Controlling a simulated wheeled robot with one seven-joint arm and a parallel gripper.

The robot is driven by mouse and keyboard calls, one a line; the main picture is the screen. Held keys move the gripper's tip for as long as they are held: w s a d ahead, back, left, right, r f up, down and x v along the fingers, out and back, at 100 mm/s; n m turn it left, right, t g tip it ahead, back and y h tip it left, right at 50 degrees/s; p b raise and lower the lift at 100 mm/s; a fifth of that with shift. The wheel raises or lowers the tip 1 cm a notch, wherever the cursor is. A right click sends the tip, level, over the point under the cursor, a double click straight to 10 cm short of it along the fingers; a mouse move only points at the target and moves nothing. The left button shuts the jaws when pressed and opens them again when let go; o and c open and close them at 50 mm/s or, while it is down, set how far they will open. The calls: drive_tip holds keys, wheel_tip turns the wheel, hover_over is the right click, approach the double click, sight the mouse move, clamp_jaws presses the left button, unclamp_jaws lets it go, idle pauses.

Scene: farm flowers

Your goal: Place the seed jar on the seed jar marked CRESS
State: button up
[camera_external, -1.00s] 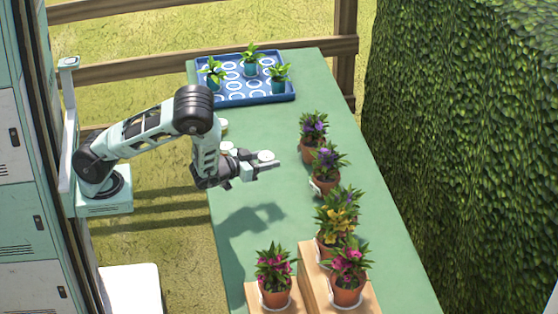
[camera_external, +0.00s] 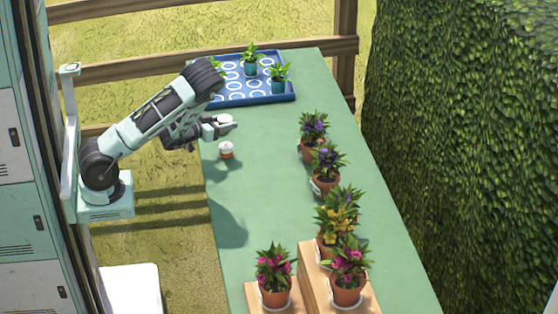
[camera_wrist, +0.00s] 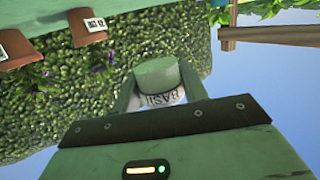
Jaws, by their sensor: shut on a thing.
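My gripper (camera_external: 228,123) is shut on a seed jar (camera_external: 224,118) with a pale lid, held above the left edge of the green table. In the wrist view the held jar (camera_wrist: 157,74) sits between the two fingers, and its partly hidden, upside-down label seems to read BASIL. A further jar seen earlier behind this one is now hidden by my gripper or gone from sight.
A blue tray (camera_external: 228,101) with small potted seedlings lies at the far end of the table (camera_external: 262,200). Several flower pots line the right side, some on wooden blocks (camera_external: 310,283) at the near end. The middle of the table is clear.

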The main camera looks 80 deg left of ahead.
sight(226, 145)
drive_tip(key=shift+f, duration=3.45)
drive_tip(key=shift+f+b, duration=0.1)
drive_tip(key=shift+b, duration=0.2)
drive_tip(key=o, duration=1)
drive_tip(key=shift+r, duration=0.2)
drive_tip(key=v, duration=0.7)
drive_tip(key=shift+s+d, duration=0.15)
drive_tip(key=shift+s, duration=0.05)
